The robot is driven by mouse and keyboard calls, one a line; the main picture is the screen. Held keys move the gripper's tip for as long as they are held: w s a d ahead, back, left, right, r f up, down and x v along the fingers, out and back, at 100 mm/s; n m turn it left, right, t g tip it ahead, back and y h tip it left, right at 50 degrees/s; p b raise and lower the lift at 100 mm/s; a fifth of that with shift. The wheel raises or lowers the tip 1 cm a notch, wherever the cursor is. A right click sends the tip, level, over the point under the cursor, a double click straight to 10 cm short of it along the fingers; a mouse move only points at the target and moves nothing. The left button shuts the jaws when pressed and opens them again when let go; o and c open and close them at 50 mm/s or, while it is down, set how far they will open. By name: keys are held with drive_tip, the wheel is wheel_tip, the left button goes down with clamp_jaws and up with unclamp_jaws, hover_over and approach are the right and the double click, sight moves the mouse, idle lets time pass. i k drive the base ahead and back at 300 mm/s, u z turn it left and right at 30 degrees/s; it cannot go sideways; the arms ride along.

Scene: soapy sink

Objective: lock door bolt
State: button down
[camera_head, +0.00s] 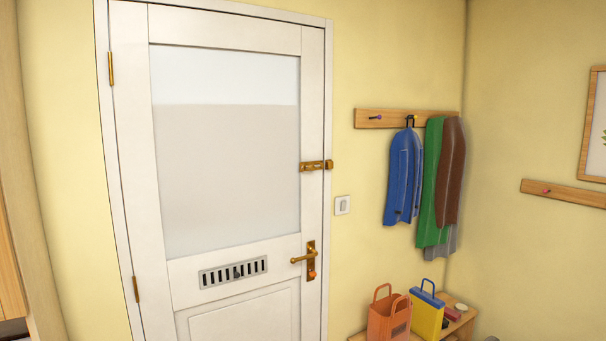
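A brass door bolt (316,165) is mounted across the right edge of a white door (222,250), next to the frame. The door looks closed in its frame. The bolt's right end lies at the door frame (327,230), but it is too small to tell whether the bar sits in its keeper. A brass lever handle (304,258) with an orange part below it sits lower on the door. My gripper is not in view.
A light switch (342,205) is on the wall right of the door. A wooden coat rack (370,118) holds several garments. Below, a wooden bench (462,325) carries an orange bag (388,320) and a yellow bag (428,315).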

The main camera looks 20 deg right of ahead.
sight(312, 168)
drive_tip(key=u, duration=0.25)
drive_tip(key=i, duration=1)
